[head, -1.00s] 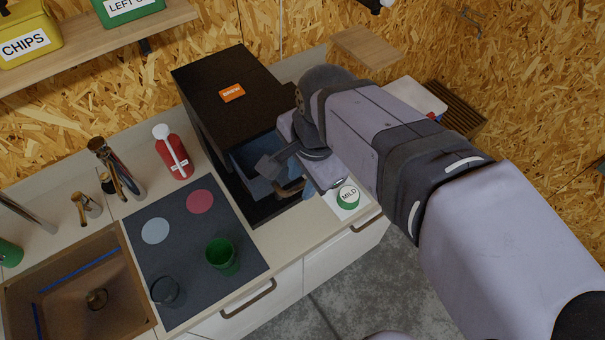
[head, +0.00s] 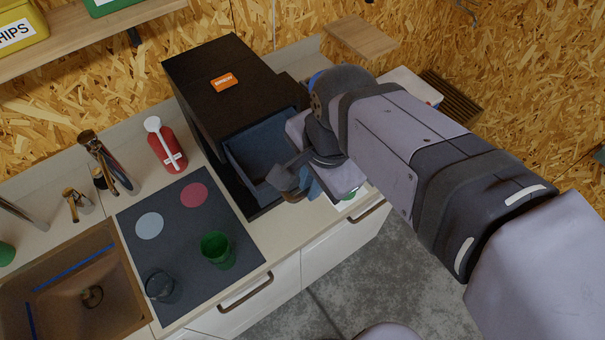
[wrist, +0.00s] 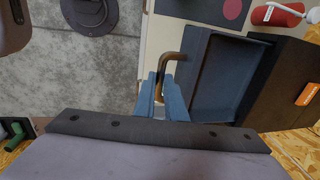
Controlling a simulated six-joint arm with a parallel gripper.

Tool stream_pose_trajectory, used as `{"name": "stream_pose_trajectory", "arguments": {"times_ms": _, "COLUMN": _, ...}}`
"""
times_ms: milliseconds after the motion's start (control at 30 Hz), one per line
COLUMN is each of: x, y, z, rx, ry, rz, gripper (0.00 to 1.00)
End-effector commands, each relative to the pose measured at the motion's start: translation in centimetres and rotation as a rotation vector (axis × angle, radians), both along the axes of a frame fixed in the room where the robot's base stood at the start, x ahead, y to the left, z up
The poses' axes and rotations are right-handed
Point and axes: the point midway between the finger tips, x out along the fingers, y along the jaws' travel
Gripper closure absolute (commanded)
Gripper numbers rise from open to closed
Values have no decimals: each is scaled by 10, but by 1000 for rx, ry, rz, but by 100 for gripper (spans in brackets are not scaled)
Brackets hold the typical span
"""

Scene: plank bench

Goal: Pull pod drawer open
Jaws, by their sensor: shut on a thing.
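The black pod cabinet (head: 222,110) stands on the counter with an orange label on top. Its blue-grey pod drawer (head: 258,160) is out of the cabinet, and its interior shows empty where visible. In the wrist view the drawer (wrist: 213,80) lies right of my fingers. My gripper (wrist: 162,98) is shut on the brown drawer handle (wrist: 163,64), at the drawer's front. In the head view my gripper (head: 303,182) is at the drawer front, and my wrist hides part of the drawer and handle.
A dark mat (head: 187,247) holds a green cup (head: 217,250) and a dark glass (head: 161,287). A red bottle (head: 166,147) stands left of the cabinet. A green-lidded item is mostly hidden behind my gripper. Open floor (wrist: 80,75) lies beyond the counter's front edge.

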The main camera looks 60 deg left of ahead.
Motion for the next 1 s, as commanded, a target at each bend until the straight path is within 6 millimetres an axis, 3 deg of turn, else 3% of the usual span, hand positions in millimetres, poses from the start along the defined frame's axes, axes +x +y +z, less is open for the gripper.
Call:
{"name": "stream_pose_trajectory", "arguments": {"times_ms": 300, "x": 0, "y": -2, "z": 1, "rx": 2, "ry": -1, "rz": 0, "gripper": 100}}
{"name": "stream_pose_trajectory", "arguments": {"times_ms": 333, "x": 0, "y": -2, "z": 1, "rx": 2, "ry": -1, "rz": 0, "gripper": 85}}
{"name": "stream_pose_trajectory", "arguments": {"times_ms": 400, "x": 0, "y": -2, "z": 1, "rx": 2, "ry": -1, "rz": 0, "gripper": 71}}
{"name": "stream_pose_trajectory", "arguments": {"times_ms": 767, "x": 0, "y": -2, "z": 3, "rx": 3, "ry": -1, "rz": 0, "gripper": 71}}
{"name": "stream_pose_trajectory", "arguments": {"times_ms": 1000, "x": 1, "y": -6, "z": 25, "rx": 6, "ry": -2, "rz": 0, "gripper": 71}}
